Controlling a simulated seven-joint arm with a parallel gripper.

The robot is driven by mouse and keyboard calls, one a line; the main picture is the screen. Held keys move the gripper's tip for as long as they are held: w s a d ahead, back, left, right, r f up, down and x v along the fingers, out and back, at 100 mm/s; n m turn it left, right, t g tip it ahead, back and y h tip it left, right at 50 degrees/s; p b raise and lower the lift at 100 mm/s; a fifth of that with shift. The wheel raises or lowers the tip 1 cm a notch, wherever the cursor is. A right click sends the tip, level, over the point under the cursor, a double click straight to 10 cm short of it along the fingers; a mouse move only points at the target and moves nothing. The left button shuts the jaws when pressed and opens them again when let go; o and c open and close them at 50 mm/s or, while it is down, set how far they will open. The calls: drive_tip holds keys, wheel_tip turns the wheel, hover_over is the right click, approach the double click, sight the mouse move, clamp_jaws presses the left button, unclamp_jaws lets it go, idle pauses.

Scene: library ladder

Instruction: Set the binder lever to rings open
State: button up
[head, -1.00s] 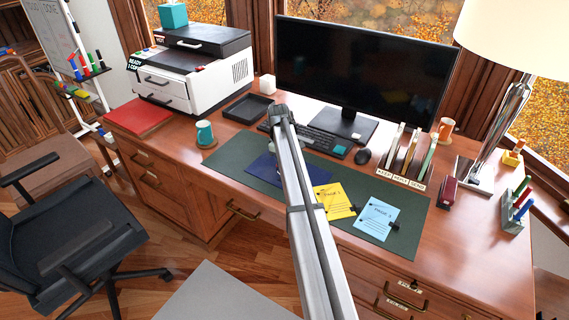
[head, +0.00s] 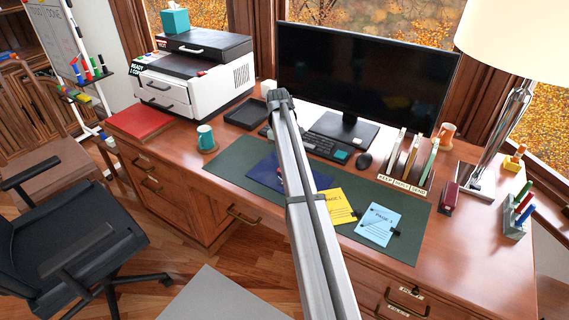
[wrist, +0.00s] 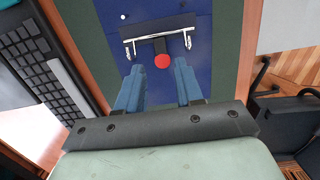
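The navy blue binder (head: 262,172) lies on the green desk mat, partly hidden behind my arm in the head view. In the wrist view the binder (wrist: 108,14) shows a metal ring bar (wrist: 158,35) with a ring near each end. A lever with a round red knob (wrist: 163,62) sits at the bar's middle, on the side towards my gripper. I cannot tell whether the rings are open. My gripper (wrist: 159,70) is open, its blue fingers apart. The red knob appears between the fingertips, with no visible contact; the height gap is unclear. The head view does not show the fingers.
A keyboard (wrist: 40,65) lies left in the wrist view. Yellow (head: 335,206) and blue (head: 379,224) page sheets lie right of the binder on the mat (head: 216,172). A teal mug (head: 205,137) stands left of the mat. The monitor (head: 365,75) stands behind.

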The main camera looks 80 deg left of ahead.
wheel_tip(320, 180, up, 7)
drive_tip(key=shift+s+a+f, duration=0.2)
drive_tip(key=shift+s+a, duration=0.05)
drive_tip(key=shift+o, duration=0.7)
drive_tip(key=shift+w, duration=0.1)
drive_tip(key=o, duration=0.5)
drive_tip(key=w+d, duration=0.2)
drive_tip(key=w, duration=0.1)
drive_tip(key=shift+w+d+r, duration=0.1)
drive_tip(key=shift+w+d, duration=0.1)
drive_tip(key=shift+c, duration=0.2)
drive_tip(key=shift+o, duration=0.7)
drive_tip(key=shift+d+m+g, duration=0.1)
drive_tip(key=shift+m+g, duration=0.2)
drive_tip(key=shift+m, duration=0.3)
drive_tip(key=shift+o, duration=0.3)
drive_tip(key=shift+s+m+y, duration=0.15)
drive_tip(key=shift+m+y, duration=0.15)
drive_tip(key=shift+m, duration=0.6)
drive_tip(key=s+f+m, duration=0.1)
drive_tip(key=f+m, duration=0.3)
drive_tip(key=m, duration=0.1)
drive_tip(key=a+f+m, duration=0.1)
drive_tip(key=f+m, duration=0.4)
drive_tip(key=s+a+f+m+g+y, duration=0.1)
drive_tip(key=f+m, duration=0.3)
drive_tip(key=m, duration=0.1)
drive_tip(key=shift+s+f, duration=0.3)
drive_tip(key=shift+f, duration=0.05)
